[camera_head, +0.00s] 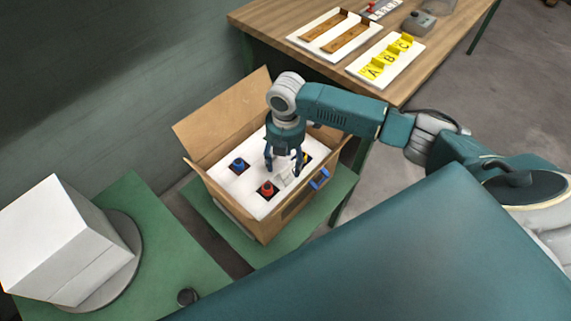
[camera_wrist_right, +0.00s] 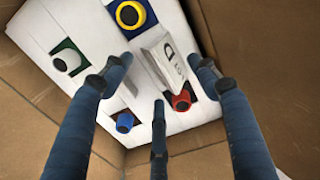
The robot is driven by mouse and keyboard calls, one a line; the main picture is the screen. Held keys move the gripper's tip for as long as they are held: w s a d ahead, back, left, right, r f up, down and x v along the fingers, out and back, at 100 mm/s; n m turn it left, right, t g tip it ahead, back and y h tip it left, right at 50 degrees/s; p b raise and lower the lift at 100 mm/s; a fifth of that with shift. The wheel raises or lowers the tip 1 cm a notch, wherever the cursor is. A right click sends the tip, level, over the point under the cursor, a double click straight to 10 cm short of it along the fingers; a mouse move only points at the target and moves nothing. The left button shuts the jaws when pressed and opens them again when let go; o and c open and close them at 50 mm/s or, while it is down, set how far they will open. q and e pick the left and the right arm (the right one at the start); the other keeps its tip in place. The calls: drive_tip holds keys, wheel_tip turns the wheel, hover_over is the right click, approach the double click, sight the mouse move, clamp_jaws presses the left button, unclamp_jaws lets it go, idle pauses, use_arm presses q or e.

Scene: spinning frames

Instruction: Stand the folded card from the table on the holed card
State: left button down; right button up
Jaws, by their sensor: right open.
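The white folded card (camera_wrist_right: 166,64) with a dark letter D and small print is in the box, over the holed card (camera_wrist_right: 38,18). It looks tent-like and seems to rest there, but its lower edge is not clear. In the head view the folded card (camera_head: 285,178) is pale and small below my right gripper (camera_head: 283,166). That gripper reaches down into the box with its fingers open around the folded card, with visible gaps. The wrist view shows its spread blue fingers (camera_wrist_right: 160,82). My left gripper is not in view.
The holed card bears a blue knob (camera_head: 238,165), a red knob (camera_head: 267,188) and a yellow knob (camera_wrist_right: 130,14). Cardboard walls (camera_head: 221,119) surround the fingers closely. A wooden table (camera_head: 290,14) behind holds a card with yellow letter stands (camera_head: 390,57). A white block (camera_head: 60,240) stands left.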

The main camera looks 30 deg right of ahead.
wheel_tip(320, 180, up, 10)
idle(0.3)
drive_tip(key=shift+r, duration=0.1)
idle(0.3)
